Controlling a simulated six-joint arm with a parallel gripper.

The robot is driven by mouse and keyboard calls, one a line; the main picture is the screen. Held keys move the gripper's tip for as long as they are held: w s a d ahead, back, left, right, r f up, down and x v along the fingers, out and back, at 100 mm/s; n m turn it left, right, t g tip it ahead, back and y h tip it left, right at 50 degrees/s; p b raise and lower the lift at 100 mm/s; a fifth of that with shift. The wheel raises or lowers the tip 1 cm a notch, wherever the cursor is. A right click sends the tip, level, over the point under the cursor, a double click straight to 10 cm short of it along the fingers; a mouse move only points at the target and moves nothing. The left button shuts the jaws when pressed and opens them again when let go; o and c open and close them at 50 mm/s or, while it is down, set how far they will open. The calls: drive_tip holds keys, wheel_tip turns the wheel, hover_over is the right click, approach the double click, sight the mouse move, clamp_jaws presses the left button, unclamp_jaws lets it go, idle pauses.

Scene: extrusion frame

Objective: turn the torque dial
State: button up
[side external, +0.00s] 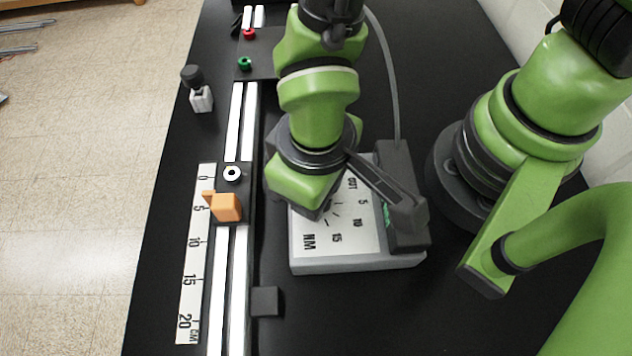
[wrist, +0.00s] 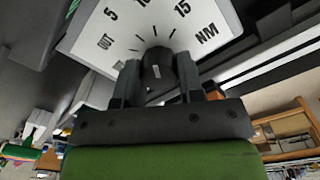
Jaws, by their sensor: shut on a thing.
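The torque dial is a light grey box (side external: 375,262) with a white face (side external: 352,246) marked OUT, 5, 10, 15 and NM. In the side view my wrist covers the knob and most of the fingers. Which mark the knob points to cannot be told.
Left of the box run white rails (side external: 238,120) with an orange pointer (side external: 226,207) on a black slider beside a centimetre ruler (side external: 190,285). A red button (side external: 249,34) and a green button (side external: 245,63) are at the back. A cable rises behind the box.

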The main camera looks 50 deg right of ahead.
idle(0.3)
drive_tip(key=o, duration=0.9)
wheel_tip(320, 180, up, 10)
idle(0.4)
